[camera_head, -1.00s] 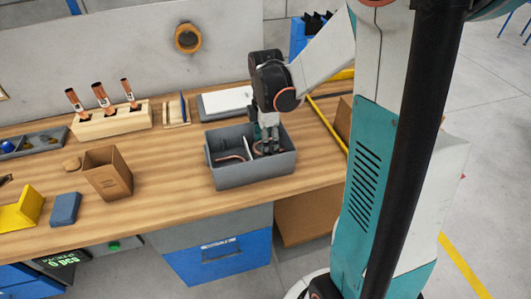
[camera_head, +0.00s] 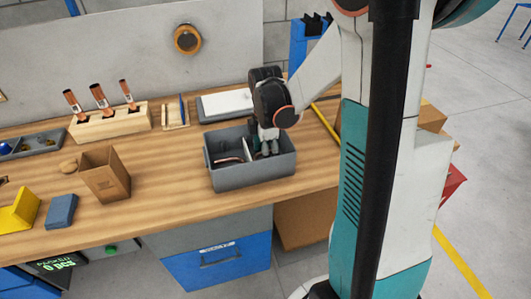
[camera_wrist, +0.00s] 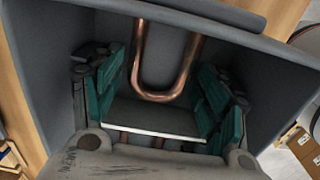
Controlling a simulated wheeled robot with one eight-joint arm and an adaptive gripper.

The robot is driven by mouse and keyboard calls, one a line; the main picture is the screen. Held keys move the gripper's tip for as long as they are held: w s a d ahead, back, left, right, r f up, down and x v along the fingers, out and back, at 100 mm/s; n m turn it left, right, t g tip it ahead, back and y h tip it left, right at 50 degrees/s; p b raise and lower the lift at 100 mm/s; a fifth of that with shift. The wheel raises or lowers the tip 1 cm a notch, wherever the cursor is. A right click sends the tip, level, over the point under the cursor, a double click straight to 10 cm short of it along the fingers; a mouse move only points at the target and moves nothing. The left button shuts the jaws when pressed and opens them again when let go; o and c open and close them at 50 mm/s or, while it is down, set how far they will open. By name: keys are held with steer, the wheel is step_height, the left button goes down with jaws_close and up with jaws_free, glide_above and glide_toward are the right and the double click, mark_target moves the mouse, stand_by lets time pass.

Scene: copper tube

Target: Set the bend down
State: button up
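A copper U-shaped bend (camera_wrist: 160,85) lies in one compartment of the grey bin (camera_wrist: 40,80) in the wrist view, its curve toward the white divider (camera_wrist: 150,118). My gripper (camera_wrist: 163,95) has its two teal-padded fingers spread wide, one on each side of the bend, with a gap visible at the left finger. In the head view my gripper (camera_head: 265,148) reaches down into the right compartment of the bin (camera_head: 252,176). The bend there is hidden by the gripper and bin wall.
More copper pieces (camera_head: 228,160) lie in the bin's left compartment. A white-topped grey case (camera_head: 226,104) lies close behind the bin.

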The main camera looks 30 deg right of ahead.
steer(key=shift+r, duration=0.1)
step_height(320, 180, up, 12)
steer(key=p, duration=0.4)
